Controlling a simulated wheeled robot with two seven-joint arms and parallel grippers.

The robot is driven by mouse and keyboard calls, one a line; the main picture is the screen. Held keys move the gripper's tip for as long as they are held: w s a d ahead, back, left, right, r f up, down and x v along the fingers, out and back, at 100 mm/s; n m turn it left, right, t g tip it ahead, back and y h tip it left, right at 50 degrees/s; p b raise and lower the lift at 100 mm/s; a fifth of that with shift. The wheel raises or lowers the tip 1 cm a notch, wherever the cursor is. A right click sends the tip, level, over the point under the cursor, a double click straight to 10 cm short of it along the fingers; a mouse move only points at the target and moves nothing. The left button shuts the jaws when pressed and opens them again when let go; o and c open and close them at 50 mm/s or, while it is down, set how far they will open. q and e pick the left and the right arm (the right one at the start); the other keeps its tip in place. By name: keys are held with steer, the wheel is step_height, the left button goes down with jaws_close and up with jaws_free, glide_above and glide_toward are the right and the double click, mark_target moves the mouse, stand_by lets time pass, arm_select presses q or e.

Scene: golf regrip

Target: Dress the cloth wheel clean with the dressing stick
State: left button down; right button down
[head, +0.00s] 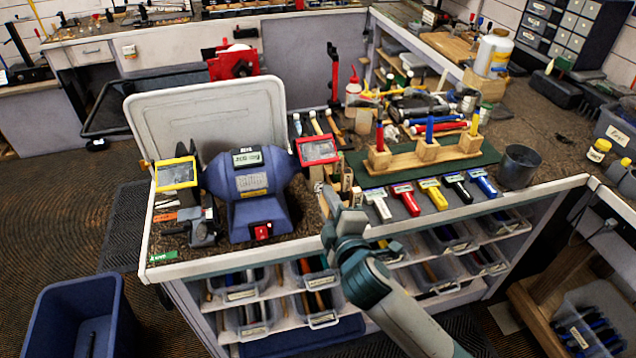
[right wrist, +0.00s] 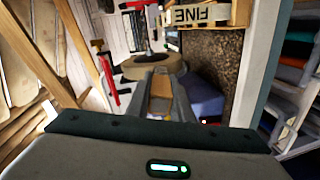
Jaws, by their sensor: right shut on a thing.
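The blue bench grinder (head: 248,178) stands on the near left of the bench, with a yellow-framed guard on its left and a red-framed guard on its right. My right gripper (head: 330,194) is just right of the grinder, below the red guard. In the right wrist view, my right gripper (right wrist: 161,80) is shut on a tan stick (right wrist: 160,100), apparently the dressing stick. Beyond the fingertips is a round beige wheel (right wrist: 140,67), apparently the cloth wheel. I cannot tell whether the stick touches it. My left gripper is not in view.
Wooden blocks (head: 347,180) stand close to the right gripper; one label reads FINE (right wrist: 208,14). Several coloured-handled tools (head: 432,192) lie to the right. A wooden rack (head: 422,155) stands on a green mat. A white tray (head: 215,115) stands behind the grinder.

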steer(key=shift+p+v, duration=0.7)
steer(key=shift+v, duration=0.75)
steer(key=shift+s+f, duration=0.2)
steer(key=f+p+v, duration=0.1)
steer(key=v, duration=0.5)
steer(key=shift+p, duration=0.35)
steer(key=shift+d, duration=0.1)
